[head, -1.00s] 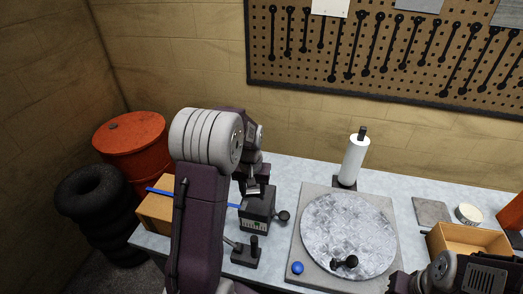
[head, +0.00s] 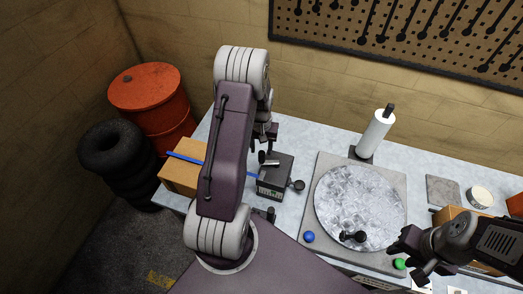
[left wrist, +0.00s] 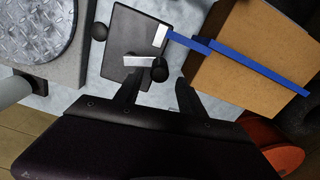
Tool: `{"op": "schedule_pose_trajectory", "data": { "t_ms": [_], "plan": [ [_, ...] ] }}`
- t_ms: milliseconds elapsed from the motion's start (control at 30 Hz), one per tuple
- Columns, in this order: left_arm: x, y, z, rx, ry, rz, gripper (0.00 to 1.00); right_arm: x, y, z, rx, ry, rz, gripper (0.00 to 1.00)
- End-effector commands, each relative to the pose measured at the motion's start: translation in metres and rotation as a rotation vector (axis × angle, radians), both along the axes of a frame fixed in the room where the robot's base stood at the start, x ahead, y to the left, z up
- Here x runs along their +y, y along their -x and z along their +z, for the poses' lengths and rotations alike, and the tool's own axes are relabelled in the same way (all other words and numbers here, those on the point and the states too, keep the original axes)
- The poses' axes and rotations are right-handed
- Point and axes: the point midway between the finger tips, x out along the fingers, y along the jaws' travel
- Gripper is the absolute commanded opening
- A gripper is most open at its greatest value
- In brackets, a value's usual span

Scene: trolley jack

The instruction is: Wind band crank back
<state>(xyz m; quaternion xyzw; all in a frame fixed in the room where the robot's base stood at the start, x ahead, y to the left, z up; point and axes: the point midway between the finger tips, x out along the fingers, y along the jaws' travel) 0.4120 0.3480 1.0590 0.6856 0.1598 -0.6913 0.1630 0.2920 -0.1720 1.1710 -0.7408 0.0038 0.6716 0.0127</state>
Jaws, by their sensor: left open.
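The band crank is on top of a dark tensioner box (head: 275,180) on the bench. In the left wrist view the box (left wrist: 122,55) carries a short pale crank arm (left wrist: 138,61) ending in a black knob (left wrist: 160,70). A blue band (left wrist: 262,66) runs from the box over a cardboard box (left wrist: 240,80); the cardboard box also shows in the head view (head: 180,178). My left gripper (left wrist: 161,82) is open, with the knob at the gap between its fingertips and not clasped. My right gripper (head: 408,258) is at the lower right, its jaws unclear.
A side knob (head: 298,185) sticks out right of the tensioner. A round metal turntable (head: 360,205) with a blue button (head: 309,237) and green button (head: 400,264) lies to the right. A white roll (head: 376,132) stands behind. Tyres (head: 110,150) and a red drum (head: 150,95) stand left.

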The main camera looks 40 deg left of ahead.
Motion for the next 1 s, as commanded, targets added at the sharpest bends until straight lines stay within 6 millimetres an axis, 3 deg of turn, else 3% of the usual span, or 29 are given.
{"op": "schedule_pose_trajectory", "data": {
  "t_ms": [200,500,667,1000],
  "plan": [
    [-0.001,0.001,-0.028,0.002,0.001,-0.001,0.47,0.0,0.0,0.012,0.0,0.0,0.0,0.36],
    [0.0,0.0,-0.034,-0.002,-0.001,-0.001,0.47,0.0,0.0,0.011,0.0,0.0,0.0,0.36],
    [0.0,0.0,-0.034,-0.002,-0.001,-0.001,0.02,0.0,0.0,0.011,0.0,0.0,0.0,0.36],
    [0.0,0.0,-0.033,0.0,0.0,-0.001,0.0,0.0,0.0,0.011,0.0,0.0,0.0,0.36]
  ]
}}
